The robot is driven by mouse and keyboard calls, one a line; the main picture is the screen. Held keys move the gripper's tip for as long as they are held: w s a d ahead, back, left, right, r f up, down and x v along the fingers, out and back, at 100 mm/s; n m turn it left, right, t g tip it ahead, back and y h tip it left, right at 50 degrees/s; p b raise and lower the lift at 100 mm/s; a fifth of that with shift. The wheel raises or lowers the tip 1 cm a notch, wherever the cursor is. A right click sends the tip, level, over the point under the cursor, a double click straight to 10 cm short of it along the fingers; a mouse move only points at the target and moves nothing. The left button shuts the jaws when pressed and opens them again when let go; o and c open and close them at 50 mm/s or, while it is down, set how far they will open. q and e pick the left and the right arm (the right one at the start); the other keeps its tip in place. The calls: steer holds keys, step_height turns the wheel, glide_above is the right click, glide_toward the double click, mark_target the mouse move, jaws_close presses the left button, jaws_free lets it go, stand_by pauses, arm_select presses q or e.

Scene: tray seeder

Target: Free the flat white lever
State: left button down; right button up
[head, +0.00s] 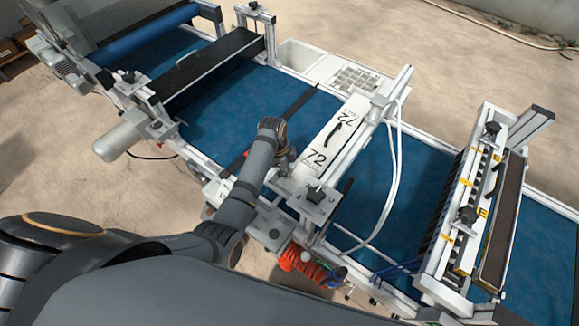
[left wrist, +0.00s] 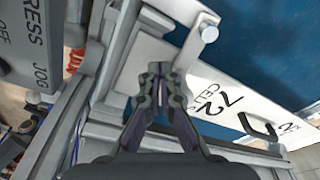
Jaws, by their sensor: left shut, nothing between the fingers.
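My left gripper (head: 285,168) is shut and empty beside the near end of the white plate marked 72 (head: 317,159). In the left wrist view my shut fingertips (left wrist: 161,72) point at the bare end of this plate (left wrist: 235,112). A flat white bar with a rounded end, which looks like the lever (left wrist: 180,8), lies just beyond the fingertips. A round grey peg (left wrist: 208,34) stands at its end. The fingers look apart from the bar; the exact gap is unclear. In the head view my arm and gripper hide the lever. My right gripper is not in view.
The seeder's blue belt (head: 215,103) runs under the frame. Orange coiled hose (head: 298,260) hangs nearer.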

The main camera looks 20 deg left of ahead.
arm_select(q)
steer(key=shift+f, duration=0.65)
steer(key=shift+w, duration=0.1)
